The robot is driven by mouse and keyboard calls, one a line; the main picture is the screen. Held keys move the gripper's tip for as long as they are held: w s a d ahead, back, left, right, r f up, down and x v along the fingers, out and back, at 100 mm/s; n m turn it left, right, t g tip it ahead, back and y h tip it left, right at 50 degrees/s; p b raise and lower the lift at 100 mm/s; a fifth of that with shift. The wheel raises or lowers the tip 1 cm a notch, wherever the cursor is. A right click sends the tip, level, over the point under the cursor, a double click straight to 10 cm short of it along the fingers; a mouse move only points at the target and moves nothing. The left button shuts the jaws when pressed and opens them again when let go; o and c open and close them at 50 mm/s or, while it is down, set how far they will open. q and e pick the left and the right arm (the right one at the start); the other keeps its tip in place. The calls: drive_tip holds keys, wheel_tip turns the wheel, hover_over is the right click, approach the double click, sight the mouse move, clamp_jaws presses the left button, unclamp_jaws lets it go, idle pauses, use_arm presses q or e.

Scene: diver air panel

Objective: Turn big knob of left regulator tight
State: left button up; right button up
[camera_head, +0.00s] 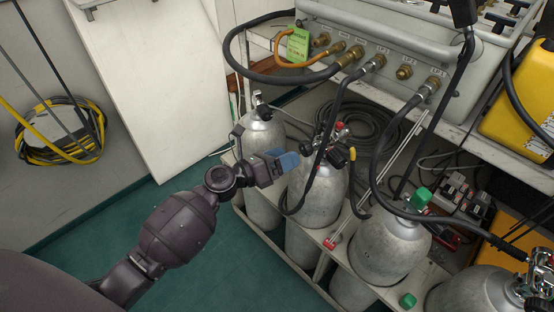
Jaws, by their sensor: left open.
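The regulator (336,140) on the middle-left grey cylinder (318,195) has small red parts, a yellow-tipped part and a rounded black knob (337,157) on its near side. Which part is the big knob is hard to tell at this size. My left gripper (284,163), with blue fingertips, is open and empty. In the picture it lies left of the regulator, in front of the cylinders, apart from the black knob. A second regulator (540,275) is partly cut off at the lower right edge. My right gripper is not in view.
A grey air panel (395,60) with brass fittings and hoses stands behind on a shelf. Black hoses hang around the regulator. Another cylinder (262,135) with a black valve stands left. A green-capped cylinder (390,250) stands right. Green floor (200,255) is clear at left.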

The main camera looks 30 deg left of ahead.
sight(302, 150)
use_arm(q)
drive_tip(key=shift+w+d, duration=0.35)
drive_tip(key=shift+w, duration=0.1)
drive_tip(key=shift+x, duration=2.5)
